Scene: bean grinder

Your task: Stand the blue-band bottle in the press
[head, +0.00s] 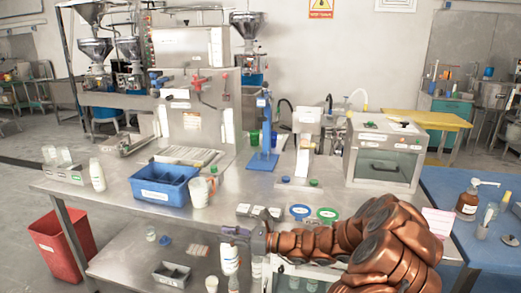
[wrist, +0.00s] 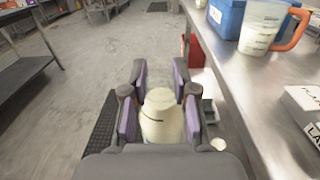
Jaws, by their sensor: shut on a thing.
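My gripper (head: 236,237) is shut on a whitish bottle (head: 230,261), which hangs below the fingers in front of the table's front edge. In the wrist view the bottle (wrist: 162,118) sits between the purple-lined fingers (wrist: 154,80). Another white bottle (head: 97,175) stands on the table at left.
A blue bin (head: 163,193) and a measuring jug (head: 199,191) stand on the metal table, left of the press. A glass-fronted box (head: 383,160) stands at right. A red bin (head: 62,246) is on the floor.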

